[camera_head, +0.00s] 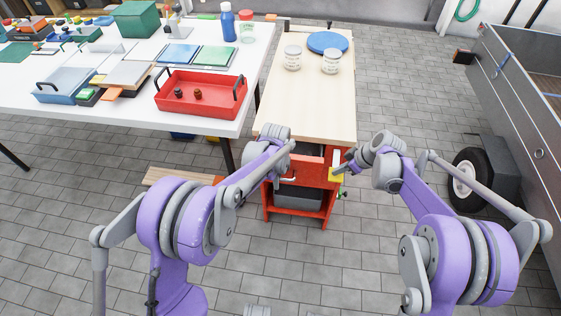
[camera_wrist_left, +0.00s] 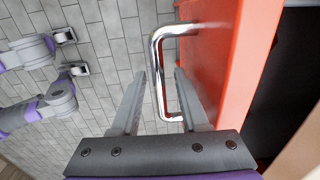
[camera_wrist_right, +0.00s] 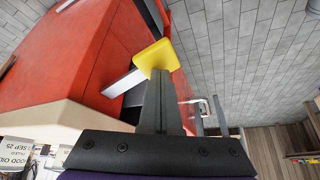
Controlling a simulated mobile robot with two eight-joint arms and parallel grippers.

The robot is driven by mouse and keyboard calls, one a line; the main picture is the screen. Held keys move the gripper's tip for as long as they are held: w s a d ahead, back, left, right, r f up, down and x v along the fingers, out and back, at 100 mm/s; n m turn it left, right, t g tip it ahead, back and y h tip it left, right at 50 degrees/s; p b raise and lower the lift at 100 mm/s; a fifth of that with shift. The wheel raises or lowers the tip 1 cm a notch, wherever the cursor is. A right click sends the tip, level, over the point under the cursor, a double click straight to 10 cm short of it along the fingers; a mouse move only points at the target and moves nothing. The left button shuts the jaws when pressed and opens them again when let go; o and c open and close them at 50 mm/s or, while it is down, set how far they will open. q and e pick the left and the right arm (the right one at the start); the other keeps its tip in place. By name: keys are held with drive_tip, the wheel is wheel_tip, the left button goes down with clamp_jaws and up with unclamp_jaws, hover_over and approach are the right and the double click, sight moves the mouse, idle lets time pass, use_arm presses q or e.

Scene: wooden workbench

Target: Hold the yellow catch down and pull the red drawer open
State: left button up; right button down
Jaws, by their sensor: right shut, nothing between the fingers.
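The red drawer (camera_wrist_left: 222,70) stands partly out of the red cabinet under the bench; a dark gap shows behind its front. Its chrome handle (camera_wrist_left: 157,70) lies between the fingers of my left gripper (camera_wrist_left: 161,72), which is open with space on both sides of the bar. The left gripper (camera_head: 284,172) is at the drawer front in the head view, partly hidden by its arm. The yellow catch (camera_wrist_right: 155,54) is at the cabinet's right edge, also in the head view (camera_head: 336,175). My right gripper (camera_wrist_right: 158,75) is shut and empty, its tips at the catch, seemingly touching it.
The wooden bench top (camera_head: 305,105) carries two white jars (camera_head: 292,58) and a blue disc (camera_head: 328,42). A white table with a red tray (camera_head: 202,110) stands to the left. A trailer with a wheel (camera_head: 468,180) is at right. The floor before the cabinet is clear.

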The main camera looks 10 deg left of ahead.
use_arm(q)
drive_tip(key=shift+o, duration=1.2)
wheel_tip(320, 180, up, 12)
drive_tip(key=shift+s, duration=0.45)
wheel_tip(320, 180, up, 6)
drive_tip(key=p, duration=0.4)
drive_tip(key=shift+w+f+p, duration=0.1)
drive_tip(key=shift+f+p, duration=0.15)
drive_tip(key=shift+p, duration=0.05)
use_arm(e)
wheel_tip(320, 180, up, 8)
drive_tip(key=shift+f, duration=0.2)
use_arm(q)
drive_tip(key=shift+r+p, duration=0.45)
drive_tip(key=shift+r, duration=0.05)
use_arm(e)
drive_tip(key=v, duration=1)
drive_tip(key=shift+d+r, duration=0.2)
drive_tip(key=shift+r, duration=0.15)
drive_tip(key=shift+s, duration=0.15)
